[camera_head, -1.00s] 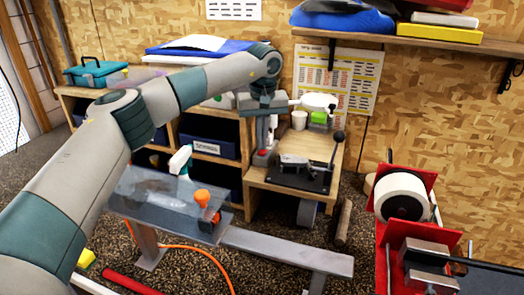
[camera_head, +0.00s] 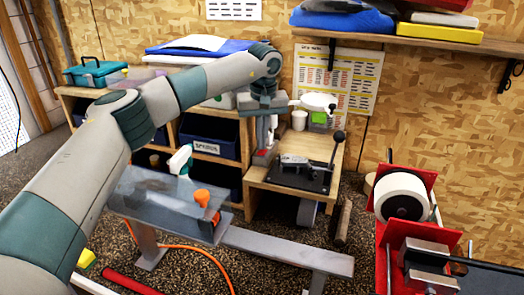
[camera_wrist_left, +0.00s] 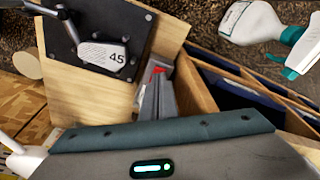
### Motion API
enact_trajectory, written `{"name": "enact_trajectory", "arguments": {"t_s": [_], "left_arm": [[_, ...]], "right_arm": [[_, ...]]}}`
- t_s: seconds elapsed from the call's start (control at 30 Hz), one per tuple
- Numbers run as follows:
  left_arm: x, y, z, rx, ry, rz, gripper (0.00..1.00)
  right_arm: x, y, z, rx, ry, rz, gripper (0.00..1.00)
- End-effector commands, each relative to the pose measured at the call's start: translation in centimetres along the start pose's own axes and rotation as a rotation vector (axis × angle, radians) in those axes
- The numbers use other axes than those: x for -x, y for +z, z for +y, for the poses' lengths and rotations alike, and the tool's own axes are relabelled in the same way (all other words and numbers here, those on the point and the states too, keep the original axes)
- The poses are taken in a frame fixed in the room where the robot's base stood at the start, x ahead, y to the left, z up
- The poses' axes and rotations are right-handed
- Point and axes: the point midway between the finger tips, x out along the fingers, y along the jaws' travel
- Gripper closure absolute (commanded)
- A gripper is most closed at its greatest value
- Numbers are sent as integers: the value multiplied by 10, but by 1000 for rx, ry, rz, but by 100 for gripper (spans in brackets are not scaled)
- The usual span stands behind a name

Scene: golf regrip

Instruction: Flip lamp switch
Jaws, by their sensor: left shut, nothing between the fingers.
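The desk lamp's white head (camera_head: 318,103) reaches out over the wooden bench (camera_head: 320,150). A small red part, apparently the lamp's switch (camera_wrist_left: 157,71), shows at my left fingertips in the left wrist view. My left gripper (camera_head: 265,152) points down at the left edge of the bench, in front of the lamp's base, and is shut and empty. Its fingers also show in the left wrist view (camera_wrist_left: 157,88). They cover most of the red part, and I cannot tell whether they touch it. My right gripper is not in view.
A black plate with a golf club head (camera_head: 300,173) lies on the bench to the right. A spray bottle (camera_head: 181,160) stands left of the bench. Shelves with blue bins (camera_head: 213,137) stand behind. A red stand with a vise (camera_head: 428,255) is at the right.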

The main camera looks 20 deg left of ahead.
Motion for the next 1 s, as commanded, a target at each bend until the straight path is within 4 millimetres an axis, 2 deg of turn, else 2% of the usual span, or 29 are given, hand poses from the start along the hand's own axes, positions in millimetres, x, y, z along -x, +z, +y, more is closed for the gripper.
{"name": "enact_trajectory", "arguments": {"t_s": [0.67,1.0], "left_arm": [[-8,2,0,0,-1,-1,100],[9,-1,0,0,-1,-1,100]], "right_arm": [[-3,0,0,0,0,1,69],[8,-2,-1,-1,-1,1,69]]}}
